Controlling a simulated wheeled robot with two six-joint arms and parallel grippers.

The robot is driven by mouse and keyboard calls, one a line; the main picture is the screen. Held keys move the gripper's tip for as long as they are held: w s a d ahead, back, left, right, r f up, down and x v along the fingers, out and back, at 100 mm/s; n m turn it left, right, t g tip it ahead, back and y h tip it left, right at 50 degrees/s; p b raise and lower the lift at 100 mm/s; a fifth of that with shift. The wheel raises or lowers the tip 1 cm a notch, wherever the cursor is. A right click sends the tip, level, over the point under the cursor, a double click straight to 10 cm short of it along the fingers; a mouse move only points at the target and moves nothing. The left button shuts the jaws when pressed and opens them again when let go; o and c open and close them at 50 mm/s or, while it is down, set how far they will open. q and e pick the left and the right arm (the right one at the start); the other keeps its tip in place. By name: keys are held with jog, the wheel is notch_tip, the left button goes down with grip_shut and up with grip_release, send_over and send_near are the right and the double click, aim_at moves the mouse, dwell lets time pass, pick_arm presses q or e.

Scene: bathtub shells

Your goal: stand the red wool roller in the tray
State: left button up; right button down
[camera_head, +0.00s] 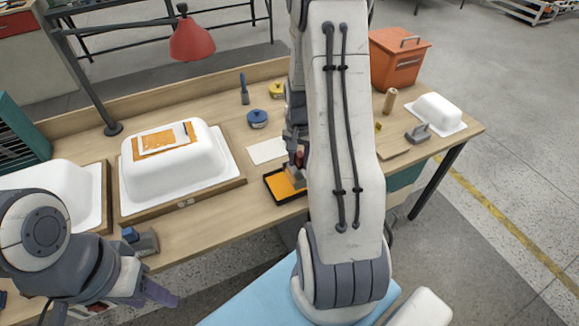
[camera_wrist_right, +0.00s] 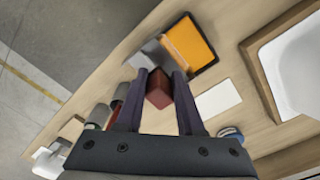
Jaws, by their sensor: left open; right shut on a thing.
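My right gripper (camera_wrist_right: 159,77) is shut on the red wool roller (camera_wrist_right: 158,91), which shows as a dark red block between the fingers in the right wrist view. In the head view the red roller (camera_head: 299,160) is a small, partly hidden patch over the tray's back edge. The tray (camera_head: 270,193) is dark with an orange floor; it also shows in the right wrist view (camera_wrist_right: 213,64), just beyond the fingertips. I cannot tell whether the roller touches the tray. My left gripper (camera_head: 130,292) is open and empty at the bench's front left.
A white tub shell (camera_head: 165,180) stands left of the tray, with a white sheet (camera_head: 267,150) behind it. Blue (camera_head: 257,118) and yellow (camera_head: 277,89) round items lie further back. A grey tool (camera_head: 418,133) is at right. Grey cylinders (camera_wrist_right: 98,117) stand beside my right gripper.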

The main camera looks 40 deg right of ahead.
aim_at(290, 168)
jog(key=w+f, duration=0.2)
jog(key=w, duration=0.1)
jog(key=shift+w+a+p, duration=0.2)
jog(key=shift+w+p, duration=0.05)
jog(key=shift+p, duration=0.05)
notch_tip(290, 168, down, 4)
jog(key=shift+r+p, duration=0.1)
jog(key=shift+p, duration=0.5)
jog(key=shift+w, duration=0.1)
jog(key=shift+f, duration=0.2)
jog(key=shift+f, duration=0.2)
jog(key=c, duration=0.5)
grip_release()
jog(key=shift+r, duration=0.1)
